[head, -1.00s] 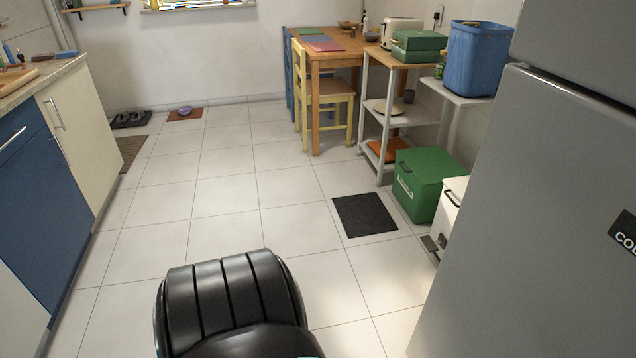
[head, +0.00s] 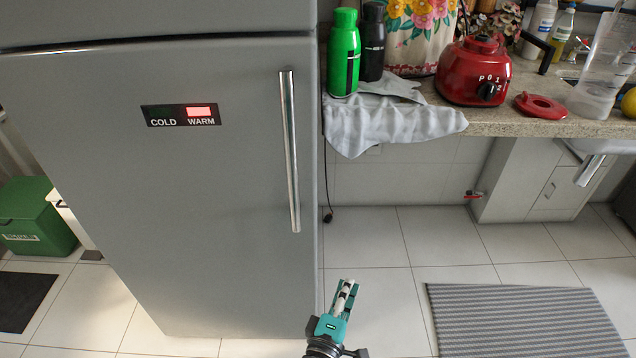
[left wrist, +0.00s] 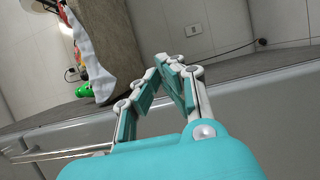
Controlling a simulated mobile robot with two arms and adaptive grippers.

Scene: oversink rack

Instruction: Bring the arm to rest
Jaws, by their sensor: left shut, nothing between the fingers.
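My left gripper (head: 345,297) shows at the bottom middle of the head view, in front of the lower right edge of the fridge (head: 200,260). It is teal with pale finger links, and it is shut and empty. In the left wrist view its fingers (left wrist: 172,62) come together at the tips with nothing between them. The fridge front lies behind them there, apart from the fingertips as far as I can tell. My right gripper is not in view.
The fridge has a long vertical handle (head: 290,150) and a lit WARM panel (head: 182,115). A counter (head: 500,125) at right holds a green bottle (head: 343,55), a red blender base (head: 474,72) and a draped cloth (head: 395,115). A striped mat (head: 525,320) lies on open floor.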

